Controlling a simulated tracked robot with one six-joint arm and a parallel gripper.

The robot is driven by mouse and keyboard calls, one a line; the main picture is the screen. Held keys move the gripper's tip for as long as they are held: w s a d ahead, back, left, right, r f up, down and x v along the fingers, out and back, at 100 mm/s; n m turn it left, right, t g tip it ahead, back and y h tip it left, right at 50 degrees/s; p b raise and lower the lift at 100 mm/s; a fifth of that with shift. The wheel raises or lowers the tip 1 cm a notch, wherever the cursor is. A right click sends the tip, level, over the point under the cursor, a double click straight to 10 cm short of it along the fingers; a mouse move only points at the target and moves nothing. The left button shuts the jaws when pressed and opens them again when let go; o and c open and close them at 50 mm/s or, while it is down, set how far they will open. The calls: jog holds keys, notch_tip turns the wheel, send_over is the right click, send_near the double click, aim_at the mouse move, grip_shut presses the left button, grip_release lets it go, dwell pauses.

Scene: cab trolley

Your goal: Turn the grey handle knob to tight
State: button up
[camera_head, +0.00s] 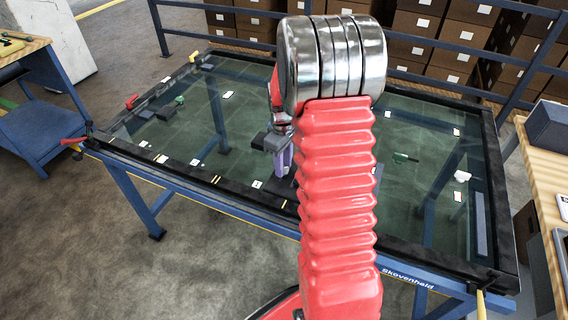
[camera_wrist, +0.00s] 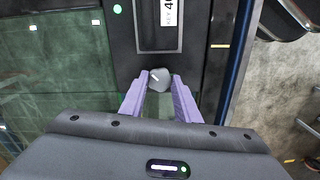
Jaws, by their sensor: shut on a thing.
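The grey handle knob (camera_wrist: 160,79) shows in the wrist view, on a dark fixture at the edge of the glass top. It has a short white mark on its upper left face. My gripper (camera_wrist: 159,84) has its two purple fingers on either side of the knob, shut on it. In the head view my gripper's purple fingers (camera_head: 283,161) point down over the glass top, partly behind my red arm. The knob cannot be made out there.
A black housing (camera_wrist: 117,38) with a recessed panel and white label lies beyond the knob. The blue trolley frame (camera_head: 120,160) carries a glass top with several small items. A red lever (camera_head: 72,141) sticks out at the left corner. Boxes (camera_head: 418,23) stand behind; a wooden bench (camera_head: 540,170) is right.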

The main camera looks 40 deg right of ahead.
jog(key=m, duration=0.7)
jog(key=shift+w+r, duration=0.2)
jog(key=shift+w, duration=0.1)
jog(key=m, duration=0.7)
jog(key=shift+a+m, duration=0.1)
jog(key=shift+m, duration=0.2)
jog(key=m, duration=0.6)
jog(key=shift+w+a, duration=0.1)
jog(key=m, duration=0.6)
jog(key=o, duration=0.7)
jog(key=shift+m, duration=0.3)
jog(key=o, duration=0.3)
jog(key=shift+f, duration=0.1)
